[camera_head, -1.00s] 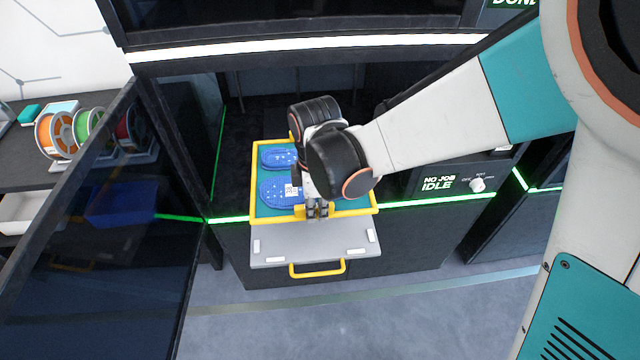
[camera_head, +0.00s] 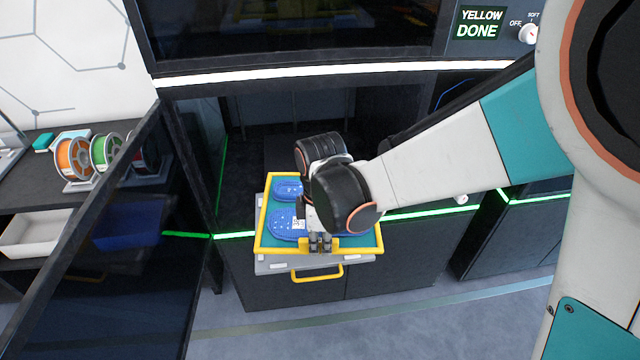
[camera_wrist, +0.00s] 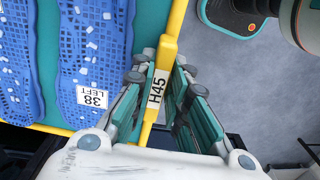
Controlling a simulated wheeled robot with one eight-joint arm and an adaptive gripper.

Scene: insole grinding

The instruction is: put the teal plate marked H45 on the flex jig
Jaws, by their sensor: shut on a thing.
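The teal plate (camera_head: 268,236) has a yellow rim and carries blue perforated insoles. It sits at the mouth of the printer bay, largely over the grey shelf; whether it touches the shelf is hard to tell. In the wrist view the plate (camera_wrist: 48,60) shows a yellow tab (camera_wrist: 163,60) labelled H45. My gripper (camera_head: 320,243) is at the plate's front edge. In the wrist view my gripper (camera_wrist: 160,85) has its fingers on either side of the tab, shut on it. My wrist hides the plate's right part. I cannot identify the flex jig.
The grey shelf (camera_head: 272,266) with a yellow handle (camera_head: 318,279) sticks out beneath the plate. A glass door (camera_head: 110,250) stands open at left. Filament spools (camera_head: 75,158) and a white bin (camera_head: 38,230) are beyond it. The floor in front (camera_head: 300,335) is clear.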

